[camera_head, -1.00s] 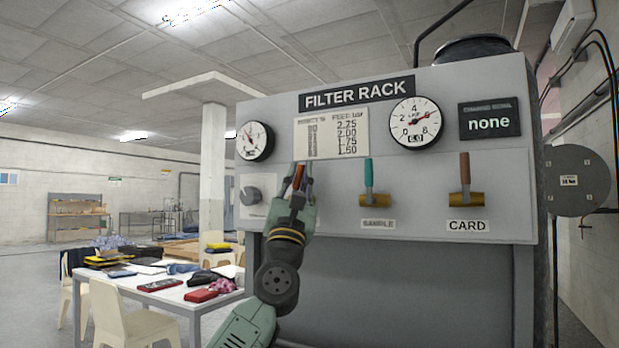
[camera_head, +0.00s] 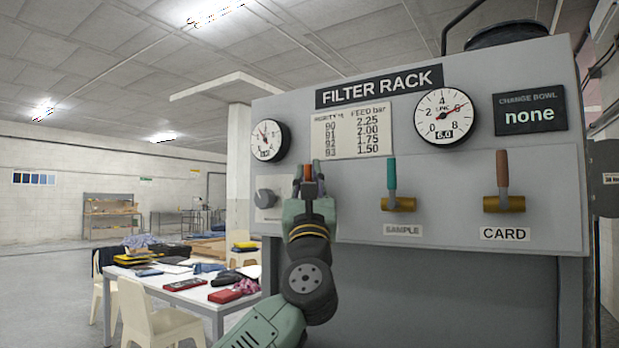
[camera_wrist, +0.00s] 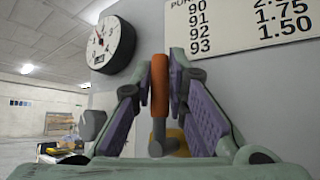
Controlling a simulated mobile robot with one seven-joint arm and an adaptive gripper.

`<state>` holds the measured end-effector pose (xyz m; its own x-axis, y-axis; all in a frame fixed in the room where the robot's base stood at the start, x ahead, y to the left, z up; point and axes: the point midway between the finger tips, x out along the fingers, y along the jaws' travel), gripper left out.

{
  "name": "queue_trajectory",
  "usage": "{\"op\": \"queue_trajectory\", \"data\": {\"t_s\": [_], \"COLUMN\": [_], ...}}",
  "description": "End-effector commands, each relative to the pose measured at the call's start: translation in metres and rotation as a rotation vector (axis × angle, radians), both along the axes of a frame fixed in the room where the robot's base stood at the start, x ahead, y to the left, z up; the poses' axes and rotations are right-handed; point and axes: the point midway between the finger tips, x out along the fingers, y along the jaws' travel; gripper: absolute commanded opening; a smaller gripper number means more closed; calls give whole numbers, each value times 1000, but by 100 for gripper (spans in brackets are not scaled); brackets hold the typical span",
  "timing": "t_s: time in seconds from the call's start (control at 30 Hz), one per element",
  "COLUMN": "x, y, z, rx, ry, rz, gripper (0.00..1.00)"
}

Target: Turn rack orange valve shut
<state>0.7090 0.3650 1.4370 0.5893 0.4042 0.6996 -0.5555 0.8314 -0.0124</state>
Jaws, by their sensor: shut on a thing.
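The orange valve handle (camera_wrist: 160,86) stands upright between my fingers in the wrist view, above a grey stem and a partly hidden yellow valve body (camera_wrist: 173,137). Its tip (camera_head: 308,173) shows in the head view on the left part of the filter rack panel (camera_head: 352,238). My gripper (camera_wrist: 160,72) is shut on this handle, with one finger on each side. In the head view my gripper (camera_head: 309,186) hides most of the valve and any label below it.
To the right are the SAMPLE valve with a teal handle (camera_head: 391,173) and the CARD valve with a red-brown handle (camera_head: 502,168). A grey knob (camera_head: 265,198) is close on the left. A cluttered table (camera_head: 200,296) with chairs (camera_head: 150,318) stands left of the rack.

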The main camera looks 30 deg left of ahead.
Motion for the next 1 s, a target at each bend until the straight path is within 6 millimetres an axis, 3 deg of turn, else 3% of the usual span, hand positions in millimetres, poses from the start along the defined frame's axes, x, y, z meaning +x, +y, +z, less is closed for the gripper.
{"op": "queue_trajectory", "data": {"t_s": [0.07,0.1,0.4,0.77,1.0], "x": [-1,-1,-1,-3,-26], "y": [0,0,0,-1,-17], "z": [3,3,2,-2,-31], "rx": [0,0,1,1,0], "ry": [-4,-4,-3,-2,-1], "rz": [1,1,1,0,-1], "gripper": [0,15,35,35,35]}}
